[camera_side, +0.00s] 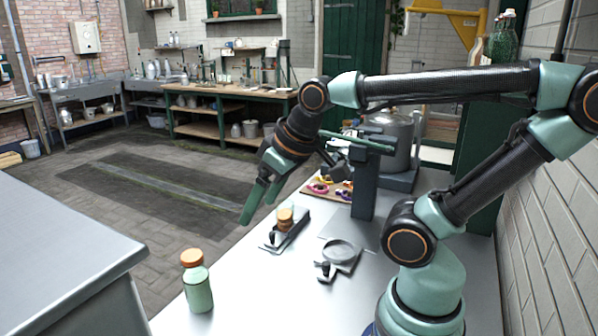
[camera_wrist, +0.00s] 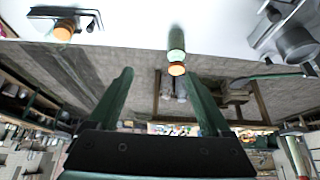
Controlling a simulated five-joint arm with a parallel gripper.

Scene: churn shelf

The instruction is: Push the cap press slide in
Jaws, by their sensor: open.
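A small black-and-grey press-like fixture (camera_side: 291,234) stands on the pale bench, with an orange-brown cap (camera_side: 285,215) on it and a dark handle at its near-left end. It also shows in the wrist view's upper left, its cap (camera_wrist: 63,31) beside a dark bracket. I take this as the cap press; how far its slide is in, I cannot tell. My gripper (camera_side: 261,203) is open and empty, above and left of the fixture in the side view, apparently not touching it. Its two green fingers (camera_wrist: 158,78) spread apart in the wrist view.
A green bottle with an orange cap (camera_side: 197,284) stands near the bench's front left. A ring-shaped clamp fixture (camera_side: 340,256) sits right of the press. A dark post (camera_side: 363,190) and metal churn (camera_side: 392,143) stand behind. Clear bench lies between bottle and fixtures.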

